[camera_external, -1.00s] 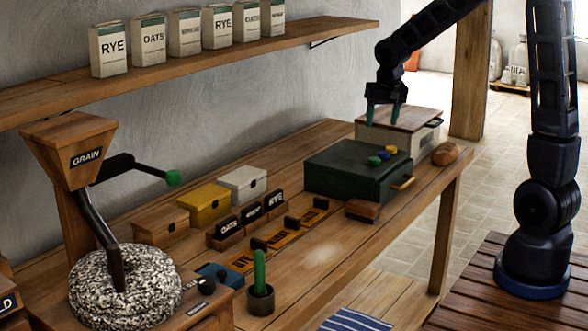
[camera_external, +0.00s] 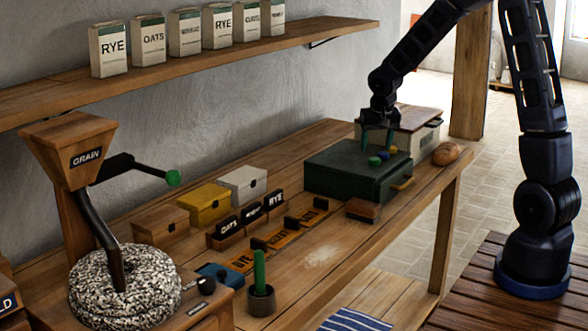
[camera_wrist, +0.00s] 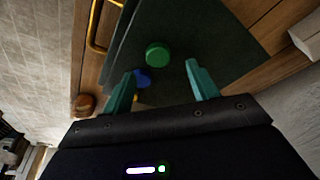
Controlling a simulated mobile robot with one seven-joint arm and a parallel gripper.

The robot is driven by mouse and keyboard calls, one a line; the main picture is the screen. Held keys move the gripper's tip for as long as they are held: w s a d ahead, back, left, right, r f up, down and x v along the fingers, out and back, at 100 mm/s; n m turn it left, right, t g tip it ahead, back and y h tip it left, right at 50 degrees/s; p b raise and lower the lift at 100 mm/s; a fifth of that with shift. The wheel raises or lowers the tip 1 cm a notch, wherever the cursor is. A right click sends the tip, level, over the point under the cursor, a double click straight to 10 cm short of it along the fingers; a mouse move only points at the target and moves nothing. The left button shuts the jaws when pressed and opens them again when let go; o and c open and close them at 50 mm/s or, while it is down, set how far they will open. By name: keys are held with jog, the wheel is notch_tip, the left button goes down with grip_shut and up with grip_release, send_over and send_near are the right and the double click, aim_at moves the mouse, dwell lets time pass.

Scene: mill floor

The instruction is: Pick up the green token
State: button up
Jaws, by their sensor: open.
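The green token (camera_wrist: 157,54) lies flat on top of a dark green box. In the wrist view it is just beyond the fingertips and between their lines. A blue token (camera_wrist: 142,77) lies beside the green one, near the left finger. A yellow token (camera_wrist: 136,97) is partly hidden beside that finger.
The dark green box (camera_external: 335,175) has a yellow handle (camera_external: 403,184) on its front. A pale bin with a wooden lid (camera_external: 412,118) stands behind it. A bread roll (camera_external: 447,153) is at the right and a wooden block (camera_external: 362,210) in front.

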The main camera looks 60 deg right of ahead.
aim_at(375, 158)
jog(key=x, duration=0.4)
jog(key=shift+s+f, duration=0.15)
jog(key=shift+f, duration=0.05)
jog(key=shift+c, duration=0.2)
jog(key=c, duration=1)
jog(key=shift+r, duration=0.1)
